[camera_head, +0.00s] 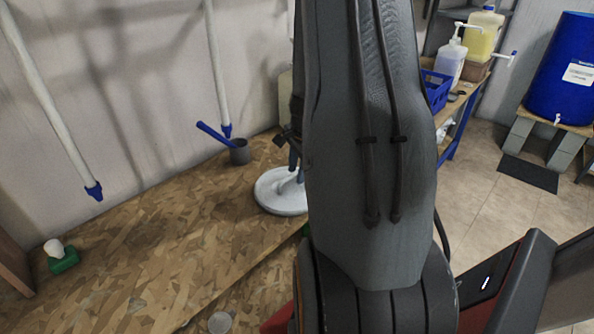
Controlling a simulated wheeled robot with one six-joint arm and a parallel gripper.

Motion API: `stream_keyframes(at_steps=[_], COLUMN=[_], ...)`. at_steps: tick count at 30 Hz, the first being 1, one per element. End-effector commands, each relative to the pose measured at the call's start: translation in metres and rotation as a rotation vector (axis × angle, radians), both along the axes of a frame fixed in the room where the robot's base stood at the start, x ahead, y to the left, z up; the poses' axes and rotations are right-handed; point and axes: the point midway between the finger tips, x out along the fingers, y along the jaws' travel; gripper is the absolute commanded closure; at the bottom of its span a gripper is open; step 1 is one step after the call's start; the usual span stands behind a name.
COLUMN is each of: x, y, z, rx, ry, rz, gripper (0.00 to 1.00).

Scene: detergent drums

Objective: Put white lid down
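The white lid (272,198) is a round, pale disc at the right end of the chipboard table, near its front edge. It looks roughly level. My arm covers its right side. Part of my gripper (295,165) shows just left of my arm, with a bluish finger reaching down to the middle of the lid. The rest of the gripper is hidden, so its grip on the lid is unclear. I cannot tell whether the lid rests on the table or hangs just above it.
A grey cup (239,153) with a blue-handled tool stands behind the lid. White pipes with blue ends hang along the wall. A green-and-white item (62,258) is at the far left. The table (150,240) is clear in the middle. A blue drum (562,85) stands at right.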

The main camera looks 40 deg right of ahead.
Motion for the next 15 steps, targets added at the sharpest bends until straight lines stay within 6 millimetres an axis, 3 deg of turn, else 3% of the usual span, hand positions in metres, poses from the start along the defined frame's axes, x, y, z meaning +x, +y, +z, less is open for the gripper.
stream_keyframes(at_steps=[8,15], x=[-0.002,-0.011], y=[0.0,0.003], z=[0.011,0.048], rx=[-0.002,-0.003], ry=[-0.002,-0.003], rz=[0.002,0.001], gripper=[0.69,0.69])
